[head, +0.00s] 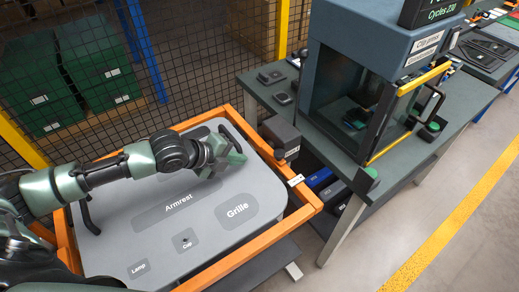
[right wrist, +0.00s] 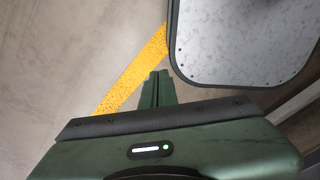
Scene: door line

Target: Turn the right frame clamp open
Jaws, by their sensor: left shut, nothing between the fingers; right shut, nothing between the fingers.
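The grey door panel (head: 120,235) lies in an orange frame (head: 248,262), with recesses marked Armrest, Grille, Cap and Lamp. A black curved clamp (head: 88,217) stands at the panel's left edge. Another slim black clamp-like bar (head: 226,133) lies at the far right end, close to my left gripper (head: 232,157). My left gripper is shut and empty above the panel's far end; whether it touches the bar is unclear. My right gripper (right wrist: 157,88) shows only in the right wrist view, shut and empty, above the floor and away from any clamp.
A dark box (head: 281,135) stands just beyond the frame's right end. A bench (head: 262,92) carries a press with a yellow-edged glass door (head: 405,95). A mesh fence (head: 150,60) runs behind. In the right wrist view a dark-rimmed grey panel (right wrist: 240,45) hangs close by.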

